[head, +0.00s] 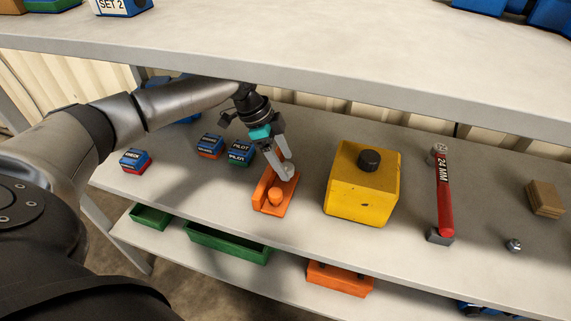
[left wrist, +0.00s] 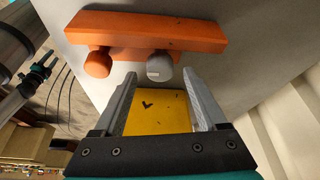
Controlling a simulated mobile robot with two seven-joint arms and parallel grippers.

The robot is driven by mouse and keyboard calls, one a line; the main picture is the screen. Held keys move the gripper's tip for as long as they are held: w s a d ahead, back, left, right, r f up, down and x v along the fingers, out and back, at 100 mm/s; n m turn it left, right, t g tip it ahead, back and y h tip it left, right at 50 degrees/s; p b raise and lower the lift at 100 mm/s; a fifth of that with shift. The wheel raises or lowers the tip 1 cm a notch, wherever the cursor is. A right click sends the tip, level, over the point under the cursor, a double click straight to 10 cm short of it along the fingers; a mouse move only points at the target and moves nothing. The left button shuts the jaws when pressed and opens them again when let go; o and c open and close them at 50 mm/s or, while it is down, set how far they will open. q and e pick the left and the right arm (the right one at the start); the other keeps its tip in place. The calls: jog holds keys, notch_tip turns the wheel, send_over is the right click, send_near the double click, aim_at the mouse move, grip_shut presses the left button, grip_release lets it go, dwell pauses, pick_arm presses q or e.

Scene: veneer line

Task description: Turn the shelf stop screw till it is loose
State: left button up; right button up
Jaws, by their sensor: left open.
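The orange shelf stop (head: 263,191) lies on the middle shelf, left of the yellow block. In the left wrist view it is an orange bar (left wrist: 150,28) with two round knobs, an orange knob (left wrist: 97,63) and a grey screw knob (left wrist: 159,67) with a small pale mark. My left gripper (head: 288,174) reaches down over the stop. In the left wrist view its open fingers (left wrist: 160,80) have their tips at either side of the grey knob; whether they touch it I cannot tell.
The yellow block (head: 362,190) with a dark knob stands close to the right. A red-handled 24 MM tool (head: 444,190) lies beyond it. Small labelled boxes (head: 240,152) sit to the left. The upper shelf (head: 300,50) overhangs my arm. Green bins (head: 228,243) are below.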

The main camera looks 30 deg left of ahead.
pick_arm(q)
jog(key=shift+x, duration=0.95)
grip_shut()
